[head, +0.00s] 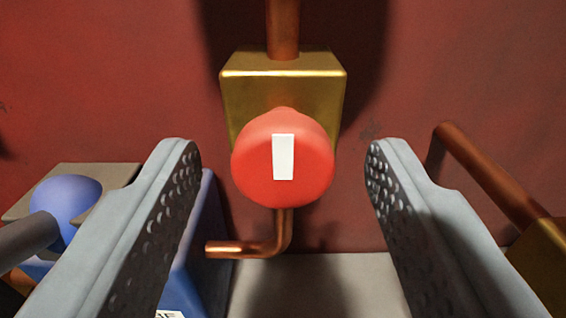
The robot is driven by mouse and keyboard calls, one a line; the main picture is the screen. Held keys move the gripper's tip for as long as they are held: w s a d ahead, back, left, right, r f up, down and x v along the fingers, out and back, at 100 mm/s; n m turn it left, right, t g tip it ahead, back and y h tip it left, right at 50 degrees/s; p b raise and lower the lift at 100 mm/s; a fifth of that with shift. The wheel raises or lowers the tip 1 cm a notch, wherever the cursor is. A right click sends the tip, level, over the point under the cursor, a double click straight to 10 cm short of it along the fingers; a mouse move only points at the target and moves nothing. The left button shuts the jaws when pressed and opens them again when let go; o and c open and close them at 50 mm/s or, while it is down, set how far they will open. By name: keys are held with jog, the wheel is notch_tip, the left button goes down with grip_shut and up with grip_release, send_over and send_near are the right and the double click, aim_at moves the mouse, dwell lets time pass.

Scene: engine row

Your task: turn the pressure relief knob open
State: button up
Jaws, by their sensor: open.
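The red round knob (256,178) faces me in the middle of the head view, with a white upright bar mark (284,157) on its face. It sits on a brass block (283,84) fixed to a copper pipe. My gripper (283,165) is open, one grey dimpled finger on each side of the knob. There is a clear gap between each finger and the knob, and nothing is held. I cannot tell how deep the fingertips are relative to the knob.
A bent copper outlet pipe (283,235) hangs below the knob. A blue ball (74,198) and a blue part (200,255) are at left. A copper pipe (485,175) and brass block (545,250) are at right. A red wall (450,60) stands behind.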

jog(key=shift+c, duration=0.2)
jog(key=c, duration=0.9)
jog(key=shift+c, duration=0.2)
jog(key=shift+n, duration=0.3)
jog(key=n, duration=0.4)
jog(key=shift+n, duration=0.3)
jog(key=n, duration=0.5)
jog(key=o, duration=1)
